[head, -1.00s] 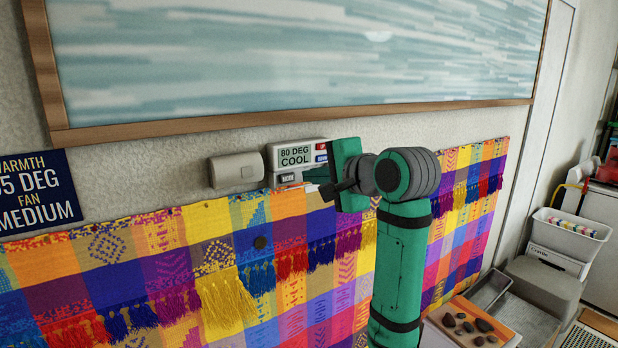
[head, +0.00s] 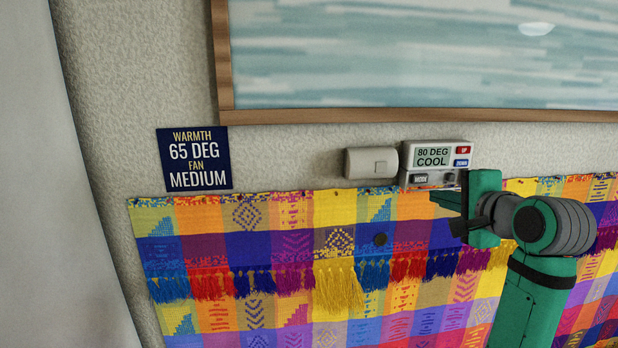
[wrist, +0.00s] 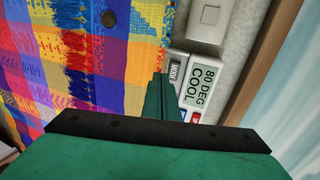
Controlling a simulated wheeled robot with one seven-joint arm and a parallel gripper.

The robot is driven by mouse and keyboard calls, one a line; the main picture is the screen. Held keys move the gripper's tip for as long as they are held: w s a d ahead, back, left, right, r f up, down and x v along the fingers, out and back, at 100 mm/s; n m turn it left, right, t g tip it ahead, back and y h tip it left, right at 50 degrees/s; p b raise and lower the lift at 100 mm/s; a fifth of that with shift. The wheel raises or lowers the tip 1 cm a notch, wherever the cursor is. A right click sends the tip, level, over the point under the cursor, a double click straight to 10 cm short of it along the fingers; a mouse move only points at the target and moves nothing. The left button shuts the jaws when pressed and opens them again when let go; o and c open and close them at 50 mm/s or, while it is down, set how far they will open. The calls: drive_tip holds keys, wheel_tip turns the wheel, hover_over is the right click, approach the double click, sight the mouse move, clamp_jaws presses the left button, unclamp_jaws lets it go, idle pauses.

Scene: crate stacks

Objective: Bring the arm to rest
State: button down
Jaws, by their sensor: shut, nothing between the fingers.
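My green arm rises on the right of the head view, bent at a dark grey joint. My gripper (head: 458,205) points left, just below and in front of a white thermostat (head: 431,160) that reads 80 DEG COOL. The gripper is shut and empty. In the wrist view the shut fingers (wrist: 160,82) point up the picture, beside the thermostat (wrist: 201,88) and partly over its lower part. I cannot tell whether the fingers touch it.
A white switch box (head: 370,163) is left of the thermostat. A dark blue sign (head: 194,159) reads WARMTH 65 DEG, FAN MEDIUM. A colourful woven cloth (head: 270,265) hangs below, and a framed picture (head: 420,60) above. A pale surface (head: 45,200) stands at far left.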

drive_tip(key=w+a+f, duration=0.2)
drive_tip(key=f, duration=0.5)
drive_tip(key=w+a+f, duration=0.1)
drive_tip(key=f, duration=0.7)
drive_tip(key=s+a+f+n+h, duration=0.1)
drive_tip(key=s+a+f, duration=0.25)
drive_tip(key=f, duration=0.65)
drive_tip(key=s+a+f+n, duration=0.1)
drive_tip(key=s+a+f, duration=0.3)
drive_tip(key=f, duration=0.6)
drive_tip(key=s+a+f+n+h, duration=0.1)
drive_tip(key=s+a+f, duration=0.1)
drive_tip(key=a+f, duration=0.6)
drive_tip(key=s+a+f+n, duration=0.35)
drive_tip(key=s+f, duration=0.25)
drive_tip(key=s, duration=0.5)
drive_tip(key=s+a+f+n, duration=0.2)
drive_tip(key=s+a+f, duration=0.25)
drive_tip(key=s, duration=0.55)
drive_tip(key=s+a+r+n, duration=0.2)
drive_tip(key=s+n, duration=0.2)
drive_tip(key=s, duration=0.6)
drive_tip(key=s+a+r+n, duration=0.2)
drive_tip(key=s+r+n, duration=0.1)
drive_tip(key=s, duration=0.7)
drive_tip(key=shift+s+n+t+y, duration=0.3)
drive_tip(key=shift+s+n+y, duration=0.1)
drive_tip(key=shift+n, duration=0.25)
